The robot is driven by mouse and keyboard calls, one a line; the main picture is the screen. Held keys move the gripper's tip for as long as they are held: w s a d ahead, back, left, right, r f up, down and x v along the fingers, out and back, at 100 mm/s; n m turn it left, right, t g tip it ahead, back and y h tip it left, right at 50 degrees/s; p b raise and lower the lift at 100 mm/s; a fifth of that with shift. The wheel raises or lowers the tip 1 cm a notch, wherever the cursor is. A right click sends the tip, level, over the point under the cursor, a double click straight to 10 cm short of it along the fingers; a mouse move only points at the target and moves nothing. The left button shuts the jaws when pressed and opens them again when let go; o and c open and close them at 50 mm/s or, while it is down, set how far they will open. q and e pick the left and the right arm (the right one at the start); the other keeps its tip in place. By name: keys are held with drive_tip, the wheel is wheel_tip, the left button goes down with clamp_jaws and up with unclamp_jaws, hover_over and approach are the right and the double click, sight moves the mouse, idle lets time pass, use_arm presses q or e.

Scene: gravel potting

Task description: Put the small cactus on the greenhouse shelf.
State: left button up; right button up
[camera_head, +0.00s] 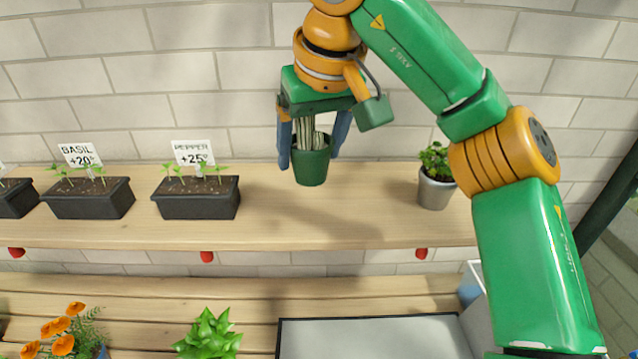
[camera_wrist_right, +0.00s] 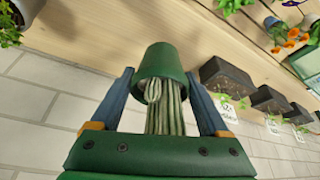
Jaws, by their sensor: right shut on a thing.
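The small cactus (camera_head: 306,132) has pale green ribbed stems and sits in a dark green pot (camera_head: 311,167). My right gripper (camera_head: 312,150) points down with its blue-grey fingers on either side of the pot and is shut on it. The pot is upright and appears to be just above the wooden greenhouse shelf (camera_head: 300,222); I cannot tell whether it touches. In the right wrist view the cactus (camera_wrist_right: 166,108) and its pot (camera_wrist_right: 164,66) show between the fingers, with the stems toward the palm. My left gripper is not in view.
Black seedling troughs with signs, pepper (camera_head: 196,207) and basil (camera_head: 90,207), stand left on the shelf. A grey pot with a leafy plant (camera_head: 434,192) stands right. Shelf between pepper trough and grey pot is clear. Below are a bench (camera_head: 150,297), orange flowers (camera_head: 62,326) and a grey-topped tray (camera_head: 375,338).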

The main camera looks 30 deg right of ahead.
drive_tip(key=d+f, duration=0.1)
drive_tip(key=w+d+f, duration=0.1)
drive_tip(key=d+f, duration=0.1)
drive_tip(key=w+d+f, duration=0.1)
drive_tip(key=f, duration=0.1)
drive_tip(key=shift+d, duration=0.3)
drive_tip(key=f, duration=0.3)
drive_tip(key=shift+a+f+b, duration=0.25)
drive_tip(key=shift+f+b, duration=0.05)
drive_tip(key=shift+b, duration=0.1)
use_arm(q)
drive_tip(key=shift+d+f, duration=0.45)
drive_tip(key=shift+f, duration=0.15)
use_arm(e)
drive_tip(key=shift+w+d, duration=0.1)
drive_tip(key=shift+d, duration=0.05)
drive_tip(key=shift+f, duration=0.1)
drive_tip(key=o, duration=1.5)
drive_tip(key=shift+c, duration=0.2)
use_arm(q)
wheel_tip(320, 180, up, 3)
drive_tip(key=p, duration=0.2)
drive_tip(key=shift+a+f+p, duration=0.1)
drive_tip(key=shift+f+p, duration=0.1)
drive_tip(key=shift+p, duration=0.15)
use_arm(e)
drive_tip(key=v, duration=1.2)
